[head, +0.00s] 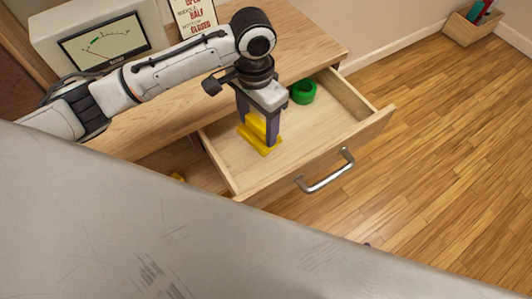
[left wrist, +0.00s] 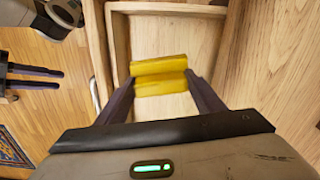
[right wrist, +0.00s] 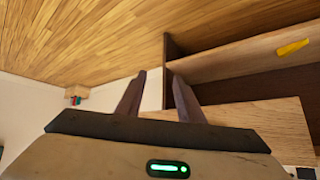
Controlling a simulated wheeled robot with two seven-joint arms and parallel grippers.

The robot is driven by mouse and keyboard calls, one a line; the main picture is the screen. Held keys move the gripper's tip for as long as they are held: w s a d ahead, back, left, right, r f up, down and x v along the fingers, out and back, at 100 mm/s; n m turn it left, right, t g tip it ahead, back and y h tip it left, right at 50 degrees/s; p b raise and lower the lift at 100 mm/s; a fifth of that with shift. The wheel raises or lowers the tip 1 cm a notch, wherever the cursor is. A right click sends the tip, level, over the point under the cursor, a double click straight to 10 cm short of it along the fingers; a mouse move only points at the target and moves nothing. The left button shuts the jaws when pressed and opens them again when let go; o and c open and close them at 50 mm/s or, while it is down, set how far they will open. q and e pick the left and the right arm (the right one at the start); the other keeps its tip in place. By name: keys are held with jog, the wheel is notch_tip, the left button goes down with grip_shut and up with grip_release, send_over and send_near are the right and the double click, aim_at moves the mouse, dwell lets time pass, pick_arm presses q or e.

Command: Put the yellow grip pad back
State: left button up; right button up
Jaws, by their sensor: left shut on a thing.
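The yellow grip pad (head: 259,147) is between the fingers of my left gripper (head: 260,137), which is shut on it over the open drawer (head: 219,157). The pad (left wrist: 160,66) looks like two yellow slabs in the left wrist view, with one finger at each side. I cannot tell whether it touches the drawer floor. The left gripper points down.
A green ring (head: 303,91) lies at the drawer's back right. The drawer has a metal handle (head: 327,172). Another yellow piece (head: 178,177) lies lower left, and a yellow piece shows in the right wrist view (right wrist: 292,47). A meter (head: 103,41) and sign (head: 194,14) stand on top.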

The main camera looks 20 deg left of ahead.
pick_arm(q)
jog(key=w+m, duration=0.1)
jog(key=w+d+f+b, duration=0.1)
jog(key=w, duration=0.1)
jog(key=shift+d+m, duration=0.2)
jog(key=shift+m, duration=0.2)
jog(key=shift+w+f+b, duration=0.15)
jog(key=shift+f+b, duration=0.25)
jog(key=shift+f, duration=1.95)
jog(key=shift+w+f+b, duration=0.1)
jog(key=shift+f+b, duration=0.3)
jog(key=shift+f, duration=1.9)
jog(key=shift+f, duration=0.1)
jog(key=o, duration=1)
jog(key=shift+o, duration=0.2)
notch_tip(320, 180, up, 12)
jog(key=p, duration=0.1)
jog(key=shift+p, duration=0.35)
